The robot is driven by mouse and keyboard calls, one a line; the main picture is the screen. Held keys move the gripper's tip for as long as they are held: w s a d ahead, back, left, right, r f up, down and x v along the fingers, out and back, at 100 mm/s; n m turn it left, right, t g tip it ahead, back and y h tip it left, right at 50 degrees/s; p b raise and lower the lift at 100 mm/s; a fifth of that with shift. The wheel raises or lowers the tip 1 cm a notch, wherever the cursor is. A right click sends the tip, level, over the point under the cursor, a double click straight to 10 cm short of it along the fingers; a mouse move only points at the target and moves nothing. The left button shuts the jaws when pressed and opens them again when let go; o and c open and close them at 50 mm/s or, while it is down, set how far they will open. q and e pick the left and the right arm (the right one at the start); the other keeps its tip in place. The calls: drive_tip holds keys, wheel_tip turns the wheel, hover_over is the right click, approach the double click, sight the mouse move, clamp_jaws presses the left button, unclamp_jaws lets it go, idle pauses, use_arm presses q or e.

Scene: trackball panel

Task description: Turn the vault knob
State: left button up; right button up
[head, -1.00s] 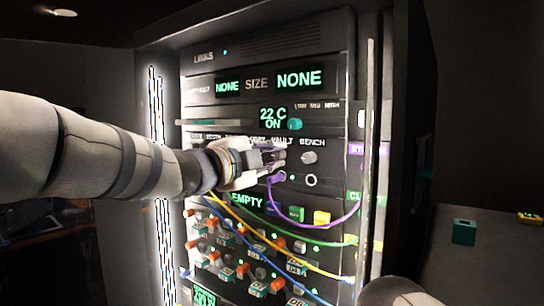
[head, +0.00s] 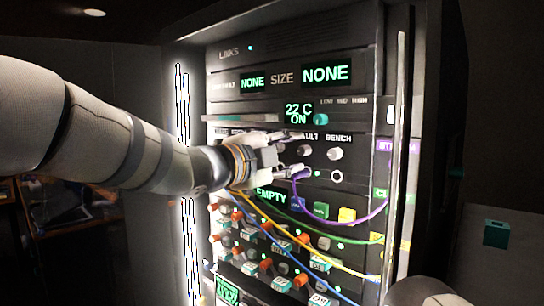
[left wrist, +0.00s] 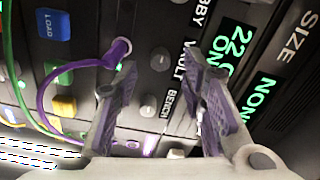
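The vault knob (head: 305,152) is a small dark grey knob under the VAULT label on the rack panel. It also shows in the left wrist view (left wrist: 160,60), between the two purple-padded fingertips in the picture. My left gripper (head: 287,154) is open and empty just left of the knob in the head view, its fingers spread above and below. In the left wrist view my left gripper (left wrist: 161,60) shows a clear gap between its fingers. I see no contact with the knob. My right gripper is not in view.
The lighter bench knob (head: 335,154) sits right beside the vault knob. A purple cable (head: 374,217) is plugged in just below, close to the lower finger. Yellow, green and blue cables hang across the lower panel. A teal box (head: 496,233) stands at the right.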

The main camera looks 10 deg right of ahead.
use_arm(q)
drive_tip(key=v, duration=0.9)
drive_tip(key=shift+s, duration=0.2)
drive_tip(key=shift+a, duration=0.15)
